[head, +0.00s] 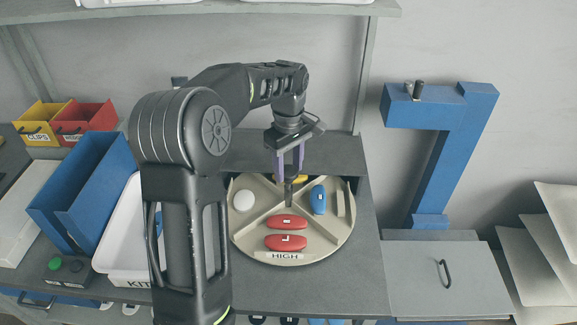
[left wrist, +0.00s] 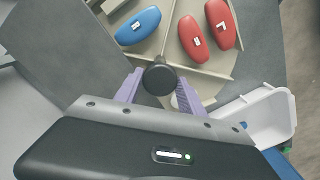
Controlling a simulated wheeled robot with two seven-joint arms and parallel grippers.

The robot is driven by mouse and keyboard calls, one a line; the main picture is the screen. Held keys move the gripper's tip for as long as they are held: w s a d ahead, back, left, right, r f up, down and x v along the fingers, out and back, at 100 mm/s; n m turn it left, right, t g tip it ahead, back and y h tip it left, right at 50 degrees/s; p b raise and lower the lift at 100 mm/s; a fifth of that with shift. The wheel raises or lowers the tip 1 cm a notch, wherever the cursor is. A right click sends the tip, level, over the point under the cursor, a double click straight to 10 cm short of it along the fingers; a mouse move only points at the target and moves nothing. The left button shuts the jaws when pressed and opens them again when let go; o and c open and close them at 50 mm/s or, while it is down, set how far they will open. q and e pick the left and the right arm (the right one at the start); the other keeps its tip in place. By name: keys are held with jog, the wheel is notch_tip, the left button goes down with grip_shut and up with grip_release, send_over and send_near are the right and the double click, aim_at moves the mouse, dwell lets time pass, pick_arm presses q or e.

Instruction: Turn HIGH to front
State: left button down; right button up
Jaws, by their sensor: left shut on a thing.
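The round beige carousel (head: 250,241) sits on the grey bench, split into compartments by thin walls. Its HIGH label (head: 285,256) is on the near rim, facing the front. Two red insoles (head: 286,242) lie in that near compartment, and they also show in the left wrist view (left wrist: 192,38). A blue insole (head: 318,199) lies in the right compartment and a white round piece (head: 243,200) in the left one. My left gripper (head: 289,176) has its purple fingers shut on the dark central knob (left wrist: 160,79).
Yellow (head: 40,137) and red (head: 85,130) bins are further left. A blue stand (head: 445,150) and a grey box with a handle (head: 420,285) are at right.

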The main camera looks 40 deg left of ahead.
pick_arm(q)
jog(key=c, duration=0.7)
grip_release()
jog(key=shift+r, duration=0.1)
notch_tip(320, 180, up, 8)
jog(key=shift+f, duration=0.15)
